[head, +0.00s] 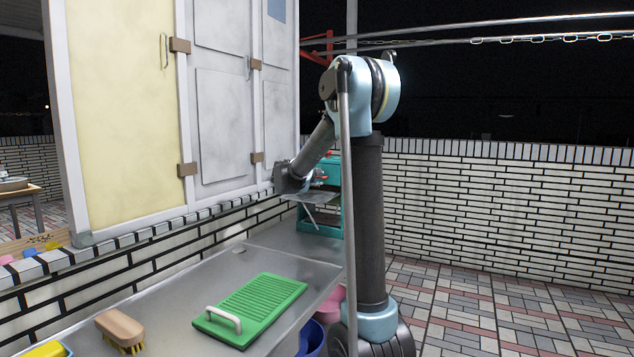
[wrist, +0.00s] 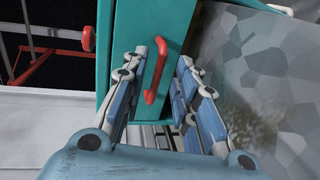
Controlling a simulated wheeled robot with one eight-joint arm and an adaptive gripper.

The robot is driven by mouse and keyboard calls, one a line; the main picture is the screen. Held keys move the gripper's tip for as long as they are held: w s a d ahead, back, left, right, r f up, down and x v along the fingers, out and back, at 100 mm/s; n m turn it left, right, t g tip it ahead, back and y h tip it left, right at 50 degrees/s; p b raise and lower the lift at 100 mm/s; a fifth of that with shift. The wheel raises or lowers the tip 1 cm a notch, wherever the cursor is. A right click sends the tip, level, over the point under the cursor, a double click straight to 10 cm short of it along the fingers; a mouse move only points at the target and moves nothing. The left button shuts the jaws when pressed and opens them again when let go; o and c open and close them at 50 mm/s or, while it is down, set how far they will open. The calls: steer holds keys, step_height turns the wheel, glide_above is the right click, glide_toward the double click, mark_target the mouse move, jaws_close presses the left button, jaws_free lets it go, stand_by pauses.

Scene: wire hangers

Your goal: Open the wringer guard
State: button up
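The wringer is a teal-framed unit (head: 333,216) at the far end of the metal counter, partly hidden behind my arm in the head view. In the wrist view its teal panel (wrist: 150,15) carries a red bar handle (wrist: 154,92), which I take to be the guard's handle. The panel looks shut against the frame. My gripper (wrist: 168,62) is open, with one finger on each side of the red handle. In the head view my gripper (head: 313,176) is small and partly hidden.
A mottled grey metal sheet (wrist: 265,75) lies right of the handle in the wrist view. A green washboard (head: 262,300) and a brush (head: 122,330) lie on the counter (head: 190,300). Tall cabinet doors (head: 225,120) stand left of my arm. Red metal brackets (head: 315,48) jut out above.

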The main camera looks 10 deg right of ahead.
steer(key=shift+x, duration=0.95)
jaws_close()
